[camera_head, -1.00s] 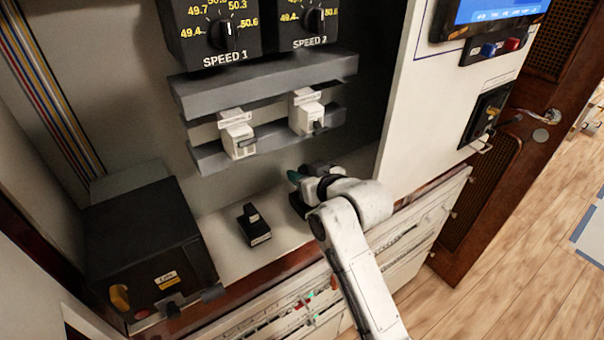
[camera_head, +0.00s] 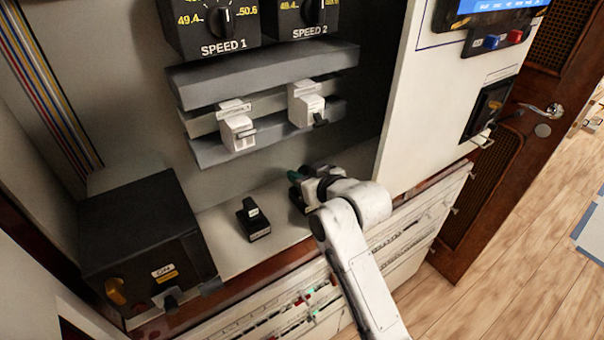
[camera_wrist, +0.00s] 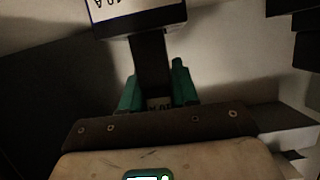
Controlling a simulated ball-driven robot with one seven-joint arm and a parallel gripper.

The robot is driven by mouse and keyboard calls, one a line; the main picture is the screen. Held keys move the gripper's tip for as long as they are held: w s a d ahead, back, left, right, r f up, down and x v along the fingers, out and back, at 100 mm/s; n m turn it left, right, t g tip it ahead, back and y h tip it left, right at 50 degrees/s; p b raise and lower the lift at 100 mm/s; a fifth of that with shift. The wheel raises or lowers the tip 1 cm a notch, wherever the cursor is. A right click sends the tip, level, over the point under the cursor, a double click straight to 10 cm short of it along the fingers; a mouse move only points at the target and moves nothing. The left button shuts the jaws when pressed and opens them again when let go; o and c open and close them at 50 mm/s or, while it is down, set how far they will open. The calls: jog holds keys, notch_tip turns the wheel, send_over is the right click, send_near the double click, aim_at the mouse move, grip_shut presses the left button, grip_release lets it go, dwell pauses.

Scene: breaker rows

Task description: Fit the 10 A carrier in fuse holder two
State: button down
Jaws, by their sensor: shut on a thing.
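My gripper (camera_head: 300,178), with green fingertips, is low at the right of the shelf below the rail. In the wrist view its fingers (camera_wrist: 157,92) are shut on the dark upright handle of a black carrier (camera_wrist: 150,58). That carrier's base has a white label, upside down and cut by the frame edge; I cannot read its rating surely. In the head view the arm mostly hides it. A second black carrier (camera_head: 253,220) stands on the shelf to the left. Two white holders, left (camera_head: 237,130) and right (camera_head: 306,107), sit on the grey rail; their labels are too small to read.
A black box (camera_head: 140,235) with a yellow knob stands at the left of the shelf (camera_head: 222,245). A grey ledge (camera_head: 265,72) juts out above the holders. A white panel (camera_head: 420,110) bounds the right side.

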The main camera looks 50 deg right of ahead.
jog(key=shift+f+b, duration=0.6)
jog(key=shift+f, duration=0.5)
jog(key=c, duration=0.8)
grip_release()
jog(key=b+v, duration=0.1)
jog(key=v, duration=1)
